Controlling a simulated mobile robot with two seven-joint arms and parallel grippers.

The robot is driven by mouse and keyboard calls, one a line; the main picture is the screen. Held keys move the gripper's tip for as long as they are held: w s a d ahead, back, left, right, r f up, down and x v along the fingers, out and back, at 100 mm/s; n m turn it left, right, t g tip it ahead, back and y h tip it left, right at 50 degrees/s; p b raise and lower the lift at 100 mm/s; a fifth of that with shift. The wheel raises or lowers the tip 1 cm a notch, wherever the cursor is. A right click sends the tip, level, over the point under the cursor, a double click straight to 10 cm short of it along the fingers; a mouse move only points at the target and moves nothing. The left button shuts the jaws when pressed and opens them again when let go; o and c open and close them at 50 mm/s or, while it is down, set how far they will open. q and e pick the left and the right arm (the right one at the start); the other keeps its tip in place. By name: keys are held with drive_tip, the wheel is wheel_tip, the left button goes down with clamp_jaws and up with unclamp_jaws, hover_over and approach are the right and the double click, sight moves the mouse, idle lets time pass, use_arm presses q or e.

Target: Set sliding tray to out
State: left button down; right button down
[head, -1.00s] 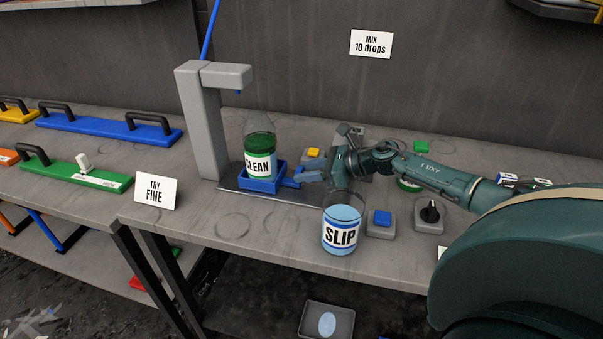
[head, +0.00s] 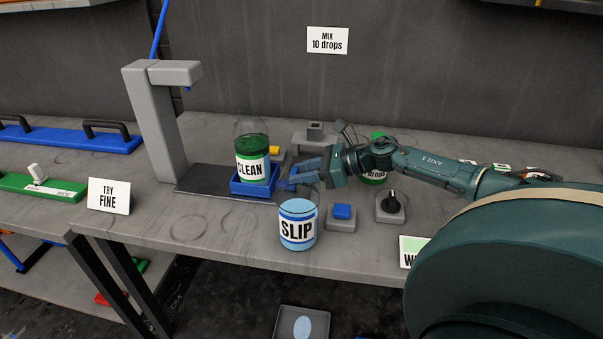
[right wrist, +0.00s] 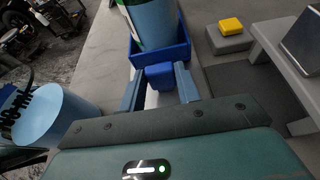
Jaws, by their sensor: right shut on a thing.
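The sliding tray (head: 256,190) is a small blue open box on a dark rail plate (head: 212,180), right of the grey dispenser stand (head: 157,125). The CLEAN bottle (head: 252,160), with green contents, stands upright in the tray. My right gripper (head: 296,178) is at the tray's right side. In the right wrist view its two blue fingers (right wrist: 160,88) are shut on the tray's blue handle block (right wrist: 159,75), with the tray (right wrist: 172,54) just beyond. My left gripper is not in view.
The SLIP cup (head: 298,228) stands close in front of my right gripper. A blue button (head: 342,212) and a black knob (head: 391,201) are to its right. A yellow button (right wrist: 231,26) is behind the tray. The table front left of the SLIP cup is clear.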

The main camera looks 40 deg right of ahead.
drive_tip(key=shift+d, duration=0.1)
drive_tip(key=c, duration=1.4)
unclamp_jaws()
drive_tip(key=shift+s, duration=0.15)
drive_tip(key=shift+o, duration=1.1)
drive_tip(key=shift+s+d, duration=0.1)
drive_tip(key=shift+o, duration=0.9)
